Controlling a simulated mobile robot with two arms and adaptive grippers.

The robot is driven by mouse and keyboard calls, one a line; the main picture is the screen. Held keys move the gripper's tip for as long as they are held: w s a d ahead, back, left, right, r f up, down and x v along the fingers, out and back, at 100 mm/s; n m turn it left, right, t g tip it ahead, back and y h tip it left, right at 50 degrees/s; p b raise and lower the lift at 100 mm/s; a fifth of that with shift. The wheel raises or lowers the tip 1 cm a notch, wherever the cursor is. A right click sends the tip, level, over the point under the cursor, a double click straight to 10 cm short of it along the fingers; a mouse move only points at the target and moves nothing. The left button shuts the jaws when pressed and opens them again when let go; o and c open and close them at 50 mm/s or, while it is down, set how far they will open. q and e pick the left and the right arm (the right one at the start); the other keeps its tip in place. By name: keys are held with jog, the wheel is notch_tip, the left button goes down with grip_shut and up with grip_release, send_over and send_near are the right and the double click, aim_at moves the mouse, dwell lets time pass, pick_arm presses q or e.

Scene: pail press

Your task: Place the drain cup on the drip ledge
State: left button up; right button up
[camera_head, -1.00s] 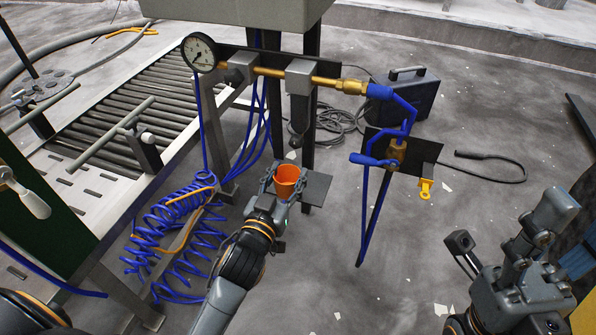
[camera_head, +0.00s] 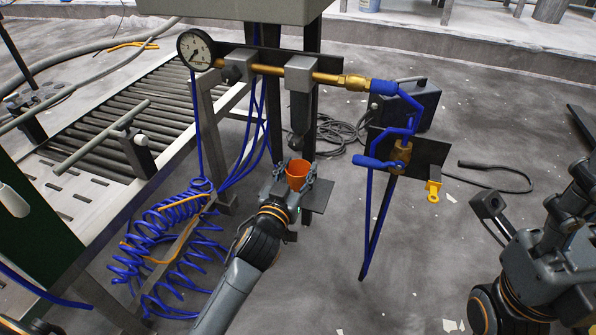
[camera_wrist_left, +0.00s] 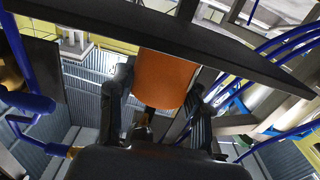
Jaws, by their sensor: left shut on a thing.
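The drain cup is an orange, tapered cup (camera_head: 297,177). It is upright in the head view. My left gripper (camera_head: 293,184) is shut on it, one finger on each side. In the left wrist view the cup (camera_wrist_left: 165,80) sits between the fingers (camera_wrist_left: 160,100), and a dark plate edge crosses its upper end. The drip ledge appears to be the small dark plate (camera_head: 321,197) just right of the cup on the post. The cup overlaps its left side in the picture; I cannot tell whether they touch. My right gripper (camera_head: 578,195) is at the right edge, its jaws unclear.
A dark nozzle (camera_head: 297,141) hangs just above the cup. A brass pipe (camera_head: 300,75) with a gauge (camera_head: 196,50) runs above. Blue coiled hose (camera_head: 165,235) lies left of my arm. A blue-handled valve (camera_head: 402,152) stands right.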

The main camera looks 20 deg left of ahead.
pick_arm(q)
jog(key=shift+f, duration=0.1)
jog(key=o, duration=0.9)
